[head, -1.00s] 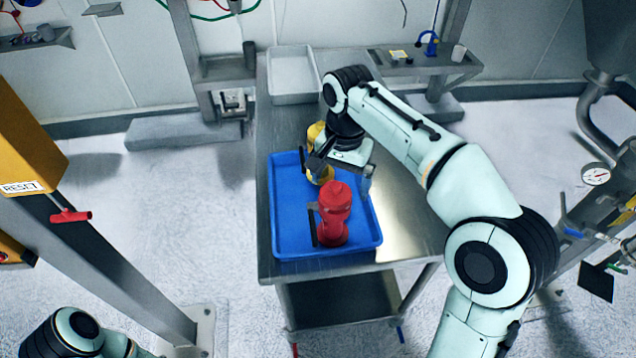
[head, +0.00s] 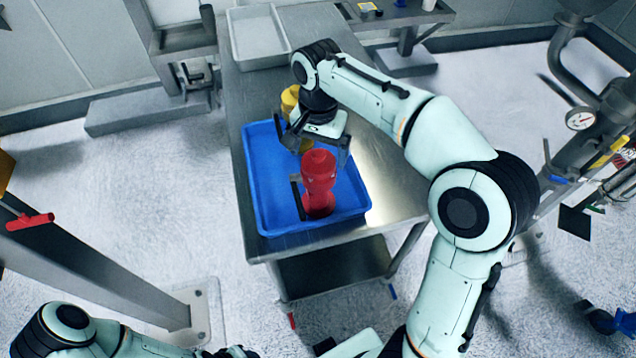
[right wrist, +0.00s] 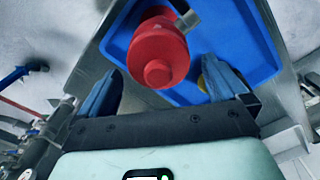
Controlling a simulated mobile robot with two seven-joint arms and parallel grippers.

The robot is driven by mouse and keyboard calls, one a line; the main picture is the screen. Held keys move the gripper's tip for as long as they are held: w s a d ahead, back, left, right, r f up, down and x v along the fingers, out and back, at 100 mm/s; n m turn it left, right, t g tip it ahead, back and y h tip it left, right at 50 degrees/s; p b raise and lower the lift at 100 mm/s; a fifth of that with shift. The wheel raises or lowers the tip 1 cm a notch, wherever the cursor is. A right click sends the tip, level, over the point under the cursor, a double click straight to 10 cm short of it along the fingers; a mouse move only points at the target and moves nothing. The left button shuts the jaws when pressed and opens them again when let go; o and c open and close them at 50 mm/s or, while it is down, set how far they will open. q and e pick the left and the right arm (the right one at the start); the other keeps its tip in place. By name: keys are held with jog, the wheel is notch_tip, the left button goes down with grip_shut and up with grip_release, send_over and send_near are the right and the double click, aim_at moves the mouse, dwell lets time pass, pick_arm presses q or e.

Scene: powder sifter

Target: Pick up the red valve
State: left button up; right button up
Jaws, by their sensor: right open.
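The red valve (head: 319,183) stands upright in the blue tray (head: 262,205), with a dark handle-like bar on its left side. My right gripper (head: 319,148) is above and just behind the valve in the head view, open and empty. In the right wrist view the red valve (right wrist: 158,55) shows from above, beyond and between the open fingers of my right gripper (right wrist: 161,88); they do not visibly grip it. A grey stub sticks out from the valve there. My left arm shows at the lower left of the head view; its fingers are out of view.
A yellow-topped part (head: 290,100) stands at the tray's back, partly hidden by my right gripper. A grey tray (head: 258,40) lies farther back on the metal table (head: 400,200). Another red valve-like handle (head: 30,221) is on the post at left. The table right of the tray is clear.

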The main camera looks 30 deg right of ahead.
aim_at(319, 163)
notch_tip(319, 163, down, 4)
jog(key=shift+f, duration=0.1)
jog(key=c, duration=1.8)
jog(key=o, duration=1.8)
